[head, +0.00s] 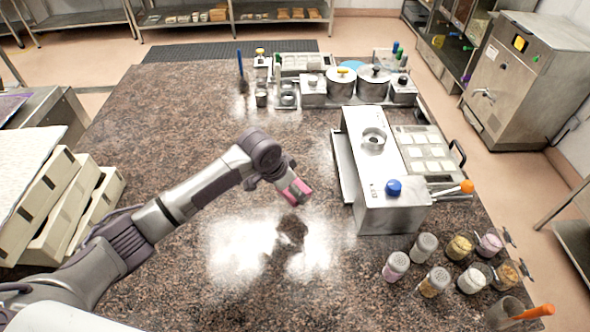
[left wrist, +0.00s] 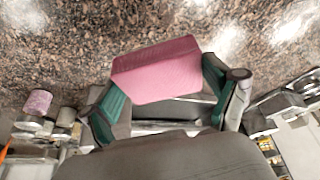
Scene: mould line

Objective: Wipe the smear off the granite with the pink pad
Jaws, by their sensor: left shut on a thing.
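My left gripper (head: 285,184) reaches in from the left over the granite worktop (head: 190,115) and is shut on the pink pad (head: 296,192). In the left wrist view the pink pad (left wrist: 158,70) sits between both fingers of the left gripper (left wrist: 165,95), its broad face visible. The pad appears to be above the granite; I cannot tell the exact gap. A dark brownish patch (head: 292,229) lies on the granite just below the pad in the head view; it may be the smear or partly a reflection. My right gripper is not in view.
A steel machine with a blue knob (head: 393,187) stands right of the pad. Several spice jars (head: 397,265) stand at the front right. Pots and tools (head: 342,82) line the back. Cream bins (head: 45,215) are at the left. The granite around the patch is clear, with bright glare.

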